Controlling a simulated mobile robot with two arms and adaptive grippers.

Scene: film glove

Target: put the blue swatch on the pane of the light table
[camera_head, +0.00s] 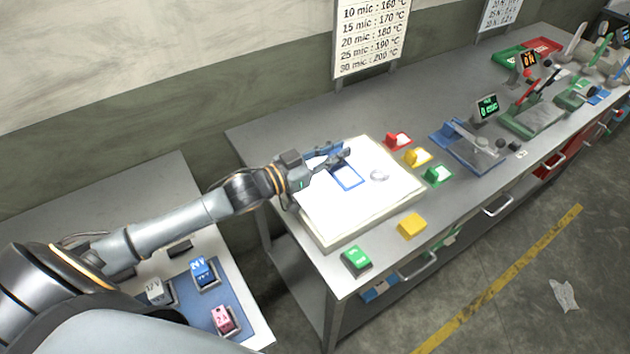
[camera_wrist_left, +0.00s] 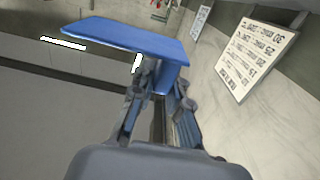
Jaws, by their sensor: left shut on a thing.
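The blue swatch (camera_wrist_left: 125,37) is a flat blue plate with a blue grip part below it in the left wrist view. My left gripper (camera_wrist_left: 160,95) is shut on that grip part. In the head view my left gripper (camera_head: 335,163) is over the back left part of the light table's bright white pane (camera_head: 335,215). The swatch (camera_head: 322,148) shows there in part, behind the fingers. A blue square outline (camera_head: 349,179) is marked on the pane just in front of the fingers. I cannot tell the swatch's height above the pane. My right gripper is out of view.
A yellow block (camera_head: 411,226) and a green block (camera_head: 356,258) stand along the front. A blue device (camera_head: 465,145) stands farther right.

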